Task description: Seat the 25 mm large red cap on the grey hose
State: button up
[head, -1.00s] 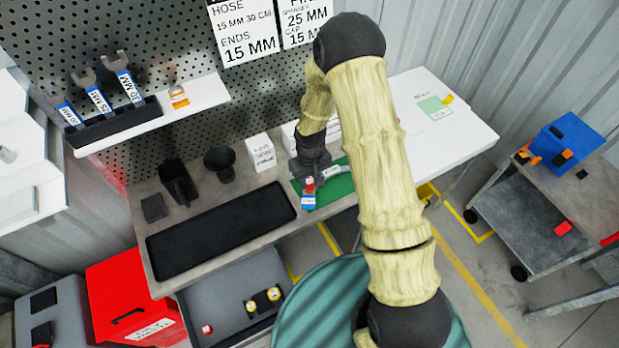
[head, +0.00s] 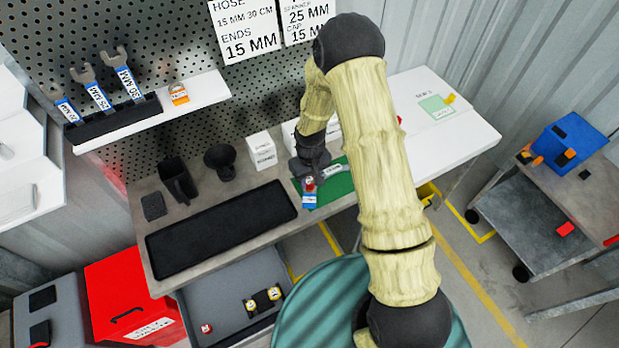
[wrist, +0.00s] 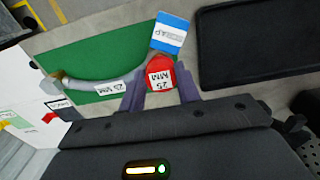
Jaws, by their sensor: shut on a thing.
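The red cap (wrist: 158,73) with a white "25 MM" label sits between the two fingers of my gripper (wrist: 160,90) in the wrist view. My gripper is shut on it, low over the green mat (wrist: 85,32). The grey hose (wrist: 80,88), also labelled 25 MM, lies curved on the mat, left of the cap. Its near end reaches the left finger; whether it touches the cap is hidden. In the head view the cap (head: 310,186) is small below my gripper (head: 311,180), with the hose (head: 332,171) to its right.
A blue-and-white tag (wrist: 169,33) lies just beyond the cap. A black tray (wrist: 255,45) is to the right in the wrist view. White boxes (head: 262,150) and a black funnel-like holder (head: 220,160) stand at the back of the bench. An open drawer (head: 235,295) is below.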

aim_at(310, 182)
jog(key=shift+f+b, duration=0.7)
jog(key=shift+f, duration=0.3)
jog(key=o, duration=1)
jog(key=shift+r, duration=0.1)
notch_tip(310, 182, up, 17)
jog(key=b, duration=0.3)
jog(key=shift+r, duration=0.15)
dwell(0.3)
